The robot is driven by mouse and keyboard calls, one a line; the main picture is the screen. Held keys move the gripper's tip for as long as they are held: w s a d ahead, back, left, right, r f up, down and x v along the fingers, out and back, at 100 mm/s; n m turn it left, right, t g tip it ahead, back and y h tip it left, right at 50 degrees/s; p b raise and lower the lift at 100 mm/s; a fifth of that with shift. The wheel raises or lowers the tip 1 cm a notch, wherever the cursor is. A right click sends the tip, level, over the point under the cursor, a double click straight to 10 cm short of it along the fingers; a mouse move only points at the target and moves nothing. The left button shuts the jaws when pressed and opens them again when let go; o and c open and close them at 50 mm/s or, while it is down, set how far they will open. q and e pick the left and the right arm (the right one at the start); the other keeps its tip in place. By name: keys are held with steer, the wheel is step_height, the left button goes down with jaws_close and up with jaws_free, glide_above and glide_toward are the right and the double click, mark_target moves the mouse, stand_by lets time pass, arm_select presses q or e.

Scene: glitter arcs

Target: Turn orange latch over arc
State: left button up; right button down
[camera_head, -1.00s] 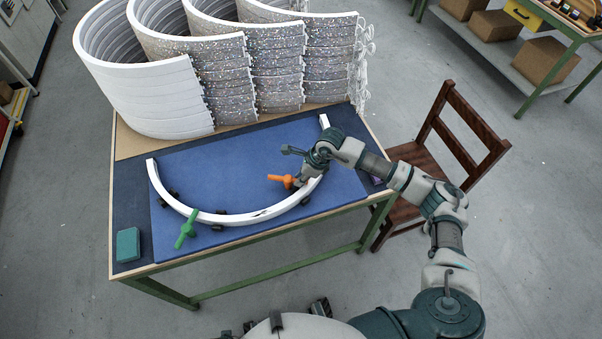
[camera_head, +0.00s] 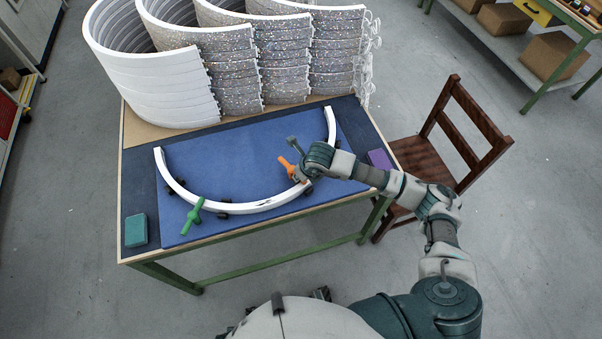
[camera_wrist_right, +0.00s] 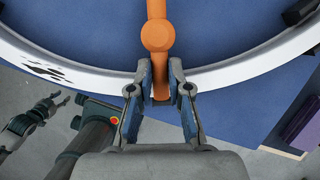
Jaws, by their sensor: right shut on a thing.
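The white arc (camera_head: 262,206) lies curved on the blue mat. The orange latch (camera_head: 290,168) is at its right part, with one end pointing up and left inside the curve. In the right wrist view the latch (camera_wrist_right: 157,38) crosses over the white band (camera_wrist_right: 225,74). My right gripper (camera_head: 302,180) is at the latch; in the wrist view its fingers (camera_wrist_right: 160,88) are shut on the latch's near end. The green latch (camera_head: 195,213) crosses the arc on the left. A jointed grey part at the lower left of the wrist view may be my left gripper (camera_wrist_right: 32,122); its jaws are unclear.
Stacked white, glittery arcs (camera_head: 235,70) fill the table's back. A teal block (camera_head: 135,230) is at the front left and a purple block (camera_head: 379,159) at the right. A wooden chair (camera_head: 440,150) stands right of the table. The mat inside the curve is clear.

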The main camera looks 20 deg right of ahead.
steer(key=shift+w+r, duration=0.1)
steer(key=shift+r, duration=0.05)
stand_by(0.3)
steer(key=c, duration=1.1)
jaws_free()
steer(key=v, duration=1.1)
steer(key=shift+s+d+r, duration=0.2)
steer(key=shift+s+r, duration=0.1)
steer(key=shift+a, duration=0.1)
